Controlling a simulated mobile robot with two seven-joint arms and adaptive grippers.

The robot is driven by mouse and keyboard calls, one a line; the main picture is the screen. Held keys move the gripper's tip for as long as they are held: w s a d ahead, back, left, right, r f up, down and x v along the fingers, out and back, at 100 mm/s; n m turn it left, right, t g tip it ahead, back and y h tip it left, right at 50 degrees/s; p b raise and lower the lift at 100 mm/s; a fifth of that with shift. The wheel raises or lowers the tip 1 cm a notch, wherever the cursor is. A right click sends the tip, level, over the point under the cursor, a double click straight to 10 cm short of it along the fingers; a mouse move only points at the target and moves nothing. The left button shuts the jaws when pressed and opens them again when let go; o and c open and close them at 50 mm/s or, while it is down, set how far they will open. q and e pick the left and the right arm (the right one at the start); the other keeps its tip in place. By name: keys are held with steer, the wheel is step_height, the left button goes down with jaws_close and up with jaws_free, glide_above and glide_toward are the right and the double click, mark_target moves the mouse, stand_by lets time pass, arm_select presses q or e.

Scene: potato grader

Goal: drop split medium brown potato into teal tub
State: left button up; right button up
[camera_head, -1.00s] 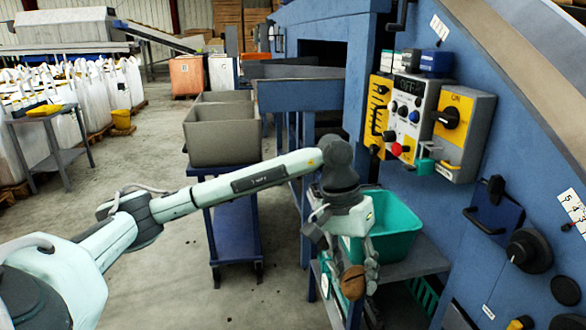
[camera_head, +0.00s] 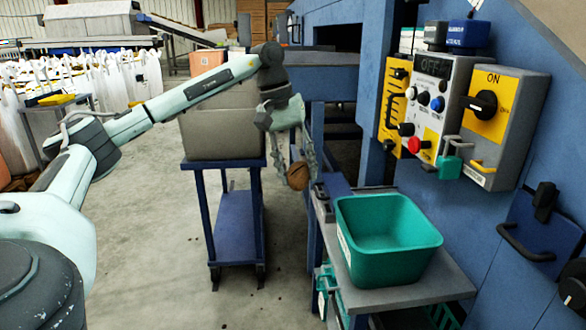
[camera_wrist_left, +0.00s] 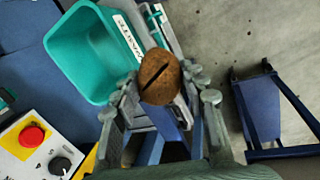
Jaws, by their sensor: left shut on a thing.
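The brown potato (camera_head: 298,175) has a dark split across it, which shows in the left wrist view (camera_wrist_left: 160,80). My left gripper (camera_head: 297,168) is shut on it and holds it in the air, left of the teal tub and beyond its near rim. The teal tub (camera_head: 388,240) stands on a grey shelf beside the blue machine, and its visible inside is empty. In the left wrist view the tub (camera_wrist_left: 65,45) lies to the upper left of the potato, with a white label on its wall. My right gripper is not in view.
The grey shelf (camera_head: 420,292) bears the tub. A control panel (camera_head: 425,112) with a red button and switches juts from the machine on the right. A blue cart (camera_head: 234,225) with grey bins stands left of the shelf. Open floor lies at front left.

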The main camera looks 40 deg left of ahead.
arm_select(q)
steer(key=w+d+f+p, duration=0.1)
steer(key=w+d+f, duration=0.3)
steer(key=w+d, duration=0.5)
steer(key=shift+w+f, duration=0.15)
steer(key=shift+w, duration=0.8)
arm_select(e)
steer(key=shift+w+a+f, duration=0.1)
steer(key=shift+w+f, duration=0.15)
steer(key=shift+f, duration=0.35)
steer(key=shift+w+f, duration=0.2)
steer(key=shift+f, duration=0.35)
arm_select(q)
steer(key=shift+d, duration=0.1)
steer(key=o, duration=1.3)
steer(key=shift+c, duration=0.2)
steer(key=v, duration=1.2)
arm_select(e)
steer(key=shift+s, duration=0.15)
